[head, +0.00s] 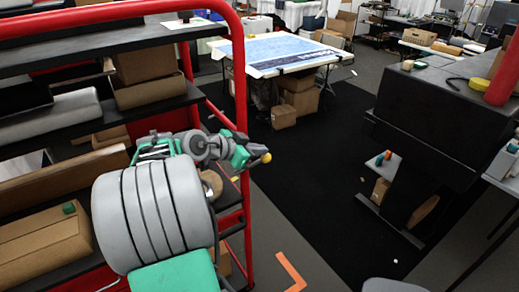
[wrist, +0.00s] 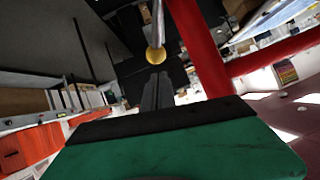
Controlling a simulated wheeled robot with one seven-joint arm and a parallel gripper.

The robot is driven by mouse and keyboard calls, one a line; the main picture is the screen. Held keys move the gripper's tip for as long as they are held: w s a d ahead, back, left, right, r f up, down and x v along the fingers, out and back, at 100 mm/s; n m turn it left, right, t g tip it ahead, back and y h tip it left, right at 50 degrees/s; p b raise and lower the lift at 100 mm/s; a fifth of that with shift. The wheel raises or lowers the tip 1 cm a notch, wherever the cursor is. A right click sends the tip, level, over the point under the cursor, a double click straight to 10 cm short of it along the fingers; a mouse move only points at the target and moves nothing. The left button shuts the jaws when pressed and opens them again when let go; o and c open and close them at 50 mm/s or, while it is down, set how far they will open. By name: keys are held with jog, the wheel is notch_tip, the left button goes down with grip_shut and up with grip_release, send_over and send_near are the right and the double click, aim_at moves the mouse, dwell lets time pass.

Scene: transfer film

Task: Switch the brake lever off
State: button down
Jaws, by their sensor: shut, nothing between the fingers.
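The brake lever shows in the wrist view as a grey rod with a round gold knob (wrist: 156,56). The rod runs up from the knob to the top edge of that view. In the head view the yellow knob (head: 266,157) shows just right of my gripper (head: 254,151). In the wrist view my gripper (wrist: 157,75) has its dark fingers together and empty, with the tips just below the knob. I cannot tell whether they touch it. The lever's base is hidden in the head view.
A red-framed shelf rack (head: 240,70) with boxes stands at the left, its upright close to my arm. A red bar (wrist: 200,50) passes right of the knob in the wrist view. A black machine (head: 440,110) stands at the right. The dark floor mat (head: 310,170) between is mostly clear.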

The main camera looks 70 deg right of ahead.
aim_at(252, 166)
jog(key=shift+d+f, duration=0.25)
jog(key=shift+f, duration=0.55)
jog(key=shift+s+d+f+t+y+b, duration=0.4)
jog(key=shift+f+t+y+b, duration=0.15)
jog(key=shift+b, duration=0.6)
